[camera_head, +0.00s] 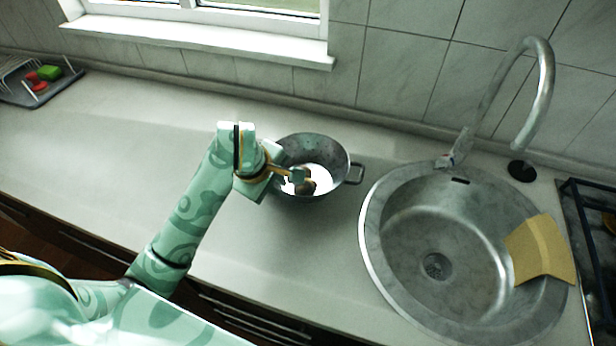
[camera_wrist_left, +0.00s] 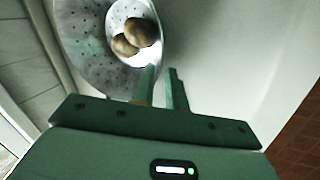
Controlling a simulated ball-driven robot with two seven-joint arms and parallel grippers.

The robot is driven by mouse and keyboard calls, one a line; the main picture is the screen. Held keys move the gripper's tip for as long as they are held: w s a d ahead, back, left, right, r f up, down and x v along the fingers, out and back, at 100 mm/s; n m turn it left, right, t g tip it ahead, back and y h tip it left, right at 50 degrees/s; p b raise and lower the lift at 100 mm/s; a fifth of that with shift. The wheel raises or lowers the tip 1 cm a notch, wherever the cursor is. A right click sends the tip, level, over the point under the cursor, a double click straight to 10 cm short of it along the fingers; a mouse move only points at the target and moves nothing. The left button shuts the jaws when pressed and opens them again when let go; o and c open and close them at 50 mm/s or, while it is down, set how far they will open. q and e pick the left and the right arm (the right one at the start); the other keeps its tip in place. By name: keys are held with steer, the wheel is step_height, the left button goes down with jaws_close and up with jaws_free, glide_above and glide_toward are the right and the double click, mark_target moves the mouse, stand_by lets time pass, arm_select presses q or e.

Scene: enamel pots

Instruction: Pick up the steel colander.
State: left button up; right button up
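The steel colander (camera_head: 312,148) is a grey perforated bowl on the counter, with a loop handle on its right side. It also shows at the top of the left wrist view (camera_wrist_left: 85,45). A bright white round area with brown, potato-like things (camera_head: 306,187) shows inside it. My left gripper (camera_head: 298,175) is at the colander's left side. In the left wrist view its two fingers (camera_wrist_left: 163,88) stand a small gap apart at the rim, one overlapping the bowl and one outside. Whether they press on the rim cannot be told. My right gripper is out of view.
A round steel sink (camera_head: 400,265) with a yellow cloth-like piece (camera_head: 540,249) and a curved tap (camera_head: 545,90) lies to the right. A stove edge is at far right. A dish rack (camera_head: 35,92) stands at far left. The counter left of my arm is clear.

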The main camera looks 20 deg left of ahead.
mark_target(286, 194)
arm_select(q)
steer(key=b+x, duration=0.2)
steer(key=x, duration=0.4)
steer(key=shift+w+d+f, duration=0.2)
steer(key=shift+f, duration=0.15)
steer(key=shift+w+f, duration=0.15)
steer(key=shift+f, duration=0.1)
jaws_close()
steer(key=shift+r, duration=0.1)
